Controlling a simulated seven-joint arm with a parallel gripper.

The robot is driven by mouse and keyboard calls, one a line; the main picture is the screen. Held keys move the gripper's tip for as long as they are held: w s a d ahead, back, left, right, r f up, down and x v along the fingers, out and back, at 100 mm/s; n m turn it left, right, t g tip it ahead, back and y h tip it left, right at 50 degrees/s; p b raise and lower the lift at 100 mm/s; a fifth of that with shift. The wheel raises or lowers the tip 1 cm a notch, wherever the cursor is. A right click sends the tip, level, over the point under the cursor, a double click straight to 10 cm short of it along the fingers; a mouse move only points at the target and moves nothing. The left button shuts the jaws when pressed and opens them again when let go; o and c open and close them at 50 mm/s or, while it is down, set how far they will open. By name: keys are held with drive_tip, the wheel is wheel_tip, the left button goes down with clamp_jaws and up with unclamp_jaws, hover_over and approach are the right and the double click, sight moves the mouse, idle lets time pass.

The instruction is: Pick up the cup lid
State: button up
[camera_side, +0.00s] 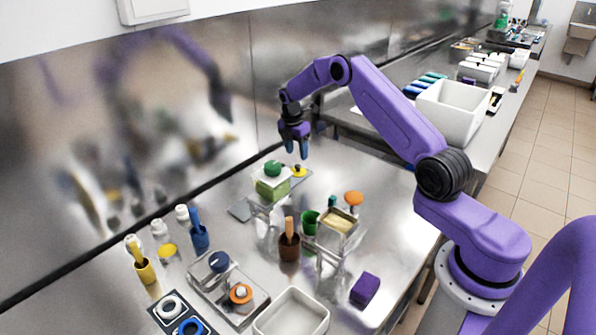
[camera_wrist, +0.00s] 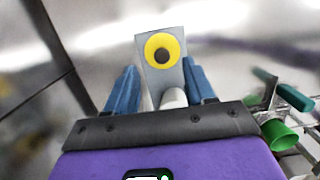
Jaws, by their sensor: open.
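A round yellow piece with a dark centre, which looks like the cup lid (camera_side: 299,171), lies on a small grey plate on the steel counter. In the wrist view the yellow piece (camera_wrist: 151,50) shows on the grey plate (camera_wrist: 145,80), ahead of and between the fingertips. My gripper (camera_side: 297,153) points down above it, apart from it, with blue fingers open. The gripper also shows in the wrist view (camera_wrist: 160,70), with nothing held between the fingers. A pale rounded thing below the plate there is partly hidden by the gripper body.
A green block with a green knob (camera_side: 272,169) stands on a clear stand just left of the yellow piece. A green cup (camera_side: 310,222), brown cup (camera_side: 289,246) and orange disc (camera_side: 354,198) stand nearer the camera. A steel wall backs the counter. Counter right of the yellow piece is clear.

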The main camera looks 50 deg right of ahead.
sight(298, 165)
drive_tip(key=shift+s+d+f, duration=0.1)
drive_tip(key=shift+d+f, duration=0.05)
drive_tip(key=shift+f, duration=2.5)
clamp_jaws()
